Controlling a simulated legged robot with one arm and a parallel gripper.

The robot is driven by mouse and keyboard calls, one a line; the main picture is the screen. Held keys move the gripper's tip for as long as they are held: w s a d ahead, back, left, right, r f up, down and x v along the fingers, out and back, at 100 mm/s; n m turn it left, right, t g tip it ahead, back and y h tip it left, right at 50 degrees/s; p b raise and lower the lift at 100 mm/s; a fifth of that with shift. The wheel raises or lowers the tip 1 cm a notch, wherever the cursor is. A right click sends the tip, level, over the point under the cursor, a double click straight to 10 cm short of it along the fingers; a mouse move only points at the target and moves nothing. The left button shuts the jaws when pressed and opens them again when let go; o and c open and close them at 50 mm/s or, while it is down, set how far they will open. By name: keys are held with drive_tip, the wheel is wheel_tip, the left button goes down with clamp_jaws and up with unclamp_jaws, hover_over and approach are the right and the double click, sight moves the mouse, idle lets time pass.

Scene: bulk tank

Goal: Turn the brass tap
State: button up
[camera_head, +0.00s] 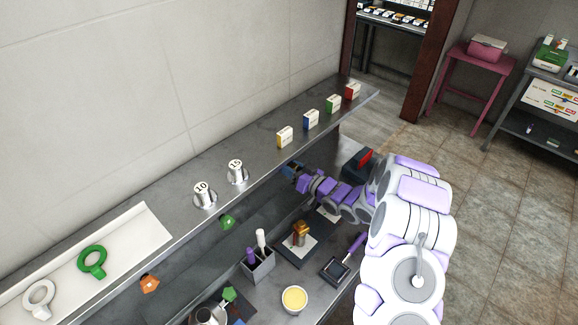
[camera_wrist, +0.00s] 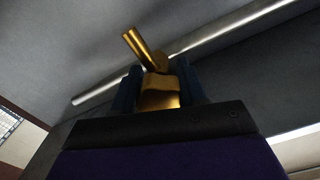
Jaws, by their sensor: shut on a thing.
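In the wrist view the brass tap (camera_wrist: 159,92) sits between the two dark blue fingers, with its round lever (camera_wrist: 137,45) sticking up and to the left. My gripper (camera_wrist: 162,90) is shut on its block-shaped body. In the head view my gripper (camera_head: 292,171) is at the front edge of the upper shelf, reached from the right by my purple and white arm. There the tap is hidden by my gripper, and I cannot make out its lever.
An orange fitting (camera_head: 149,284) and a green fitting (camera_head: 227,222) sit below the shelf (camera_head: 262,158). Weights and small boxes stand on it. The lower bench holds a brass piece (camera_head: 300,234) on a pad, a grey holder (camera_head: 258,268) and a yellow-filled bowl (camera_head: 294,299).

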drive_tip(key=shift+n+b, duration=0.7)
drive_tip(key=shift+n, duration=0.9)
drive_tip(key=o, duration=1.1)
drive_tip(key=shift+c, duration=0.2)
drive_tip(key=shift+d, duration=0.1)
drive_tip(key=p+v, duration=0.1)
drive_tip(key=v, duration=1.6)
drive_tip(key=shift+s+d+f, duration=0.1)
